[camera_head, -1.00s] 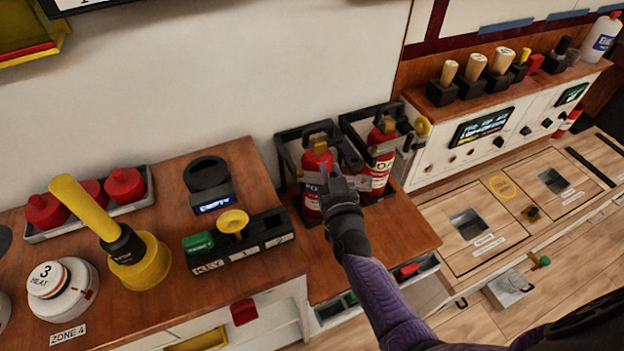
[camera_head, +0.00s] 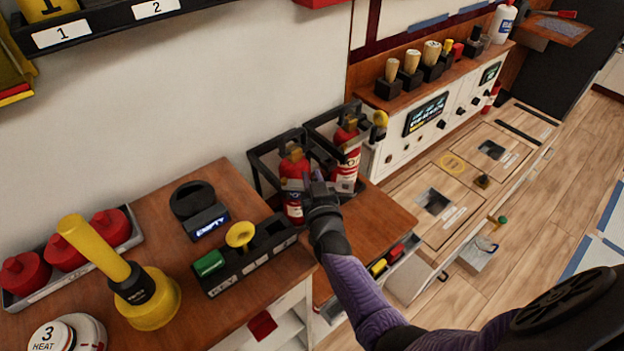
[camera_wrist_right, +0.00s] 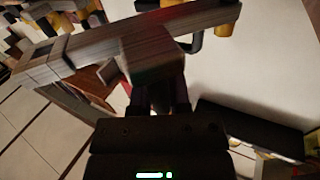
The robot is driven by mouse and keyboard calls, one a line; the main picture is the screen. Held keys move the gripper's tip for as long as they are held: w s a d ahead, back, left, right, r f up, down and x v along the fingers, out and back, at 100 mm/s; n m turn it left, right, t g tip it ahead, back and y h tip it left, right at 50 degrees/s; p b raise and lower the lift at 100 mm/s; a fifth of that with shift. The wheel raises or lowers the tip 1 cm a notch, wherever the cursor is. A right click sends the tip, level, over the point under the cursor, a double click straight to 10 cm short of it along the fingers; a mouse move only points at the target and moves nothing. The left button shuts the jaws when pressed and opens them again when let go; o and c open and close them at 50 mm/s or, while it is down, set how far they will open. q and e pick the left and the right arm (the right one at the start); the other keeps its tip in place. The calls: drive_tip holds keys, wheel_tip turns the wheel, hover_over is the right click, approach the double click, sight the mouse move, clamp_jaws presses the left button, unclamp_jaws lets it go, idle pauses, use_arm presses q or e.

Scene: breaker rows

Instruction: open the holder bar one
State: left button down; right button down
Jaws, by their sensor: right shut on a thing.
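Two red fire extinguishers, a left one (camera_head: 292,178) and a right one (camera_head: 347,160), stand in black frame holders against the wall. My right gripper (camera_head: 318,190) is at the front right of the left holder (camera_head: 262,165), beside the left extinguisher. In the right wrist view a long grey bar (camera_wrist_right: 100,48) crosses above the gripper, with a block (camera_wrist_right: 150,68) at the jaws. The right gripper is shut on this bar; its fingertips are mostly hidden. I cannot read a number on the bar. My left gripper is not in view.
A key box (camera_head: 245,262) with a yellow knob and a yellow plunger-like tool (camera_head: 145,298) stand on the wooden counter to the left. A white control panel (camera_head: 405,140) stands to the right. An open drawer (camera_head: 335,308) lies below the holders.

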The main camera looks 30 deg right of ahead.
drive_tip(key=c, duration=0.6)
unclamp_jaws()
drive_tip(key=shift+s+a+p, duration=0.15)
drive_tip(key=shift+s+p, duration=0.15)
drive_tip(key=shift+s, duration=0.1)
drive_tip(key=shift+p+v, duration=1.3)
drive_tip(key=shift+v, duration=3.25)
